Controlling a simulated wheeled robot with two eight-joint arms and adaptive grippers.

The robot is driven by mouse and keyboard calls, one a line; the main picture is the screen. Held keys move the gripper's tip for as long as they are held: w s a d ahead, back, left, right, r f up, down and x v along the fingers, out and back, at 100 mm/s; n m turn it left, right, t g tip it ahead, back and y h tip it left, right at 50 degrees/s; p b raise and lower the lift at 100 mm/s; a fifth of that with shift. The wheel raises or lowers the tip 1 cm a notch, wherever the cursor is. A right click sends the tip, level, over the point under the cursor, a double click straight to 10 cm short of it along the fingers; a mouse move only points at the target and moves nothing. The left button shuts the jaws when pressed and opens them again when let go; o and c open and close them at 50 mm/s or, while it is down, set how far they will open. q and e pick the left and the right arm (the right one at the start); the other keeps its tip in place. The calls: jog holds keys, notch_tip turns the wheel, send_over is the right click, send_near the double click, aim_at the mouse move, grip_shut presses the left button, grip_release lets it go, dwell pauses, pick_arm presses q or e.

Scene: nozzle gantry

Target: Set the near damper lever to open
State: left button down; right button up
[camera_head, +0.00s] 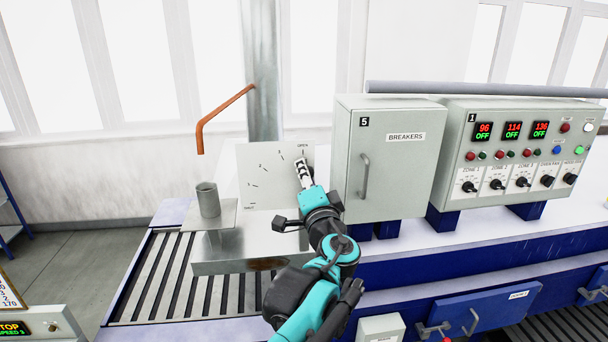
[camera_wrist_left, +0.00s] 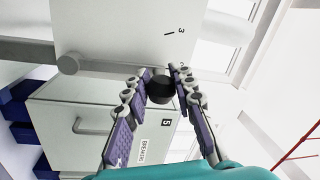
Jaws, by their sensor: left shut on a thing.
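The pale damper plate (camera_head: 262,180) has a curved scale of marks, with OPEN at its upper right. My left gripper (camera_head: 303,168) is in front of the plate's right side, its tips just below the OPEN mark. In the left wrist view, my left gripper (camera_wrist_left: 162,78) is closed around the dark round knob (camera_wrist_left: 160,90) of the lever. A grey bar (camera_wrist_left: 105,68) runs toward the knob from a round grey boss. In the head view the gripper hides the lever, so its exact angle is hard to tell. My right gripper does not show.
The grey breaker cabinet (camera_head: 390,160) stands close to the right of my left gripper. A control panel (camera_head: 520,150) is further right. A grey cup (camera_head: 207,200) and a bent copper pipe (camera_head: 222,108) are left of the plate. A slatted conveyor (camera_head: 160,275) lies in front.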

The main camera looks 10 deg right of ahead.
pick_arm(q)
jog(key=c, duration=1.4)
grip_release()
jog(key=shift+d, duration=0.1)
jog(key=shift+o, duration=0.9)
jog(key=s+f, duration=0.1)
jog(key=s, duration=1.1)
jog(key=shift+d+f, duration=0.35)
jog(key=shift+d, duration=0.05)
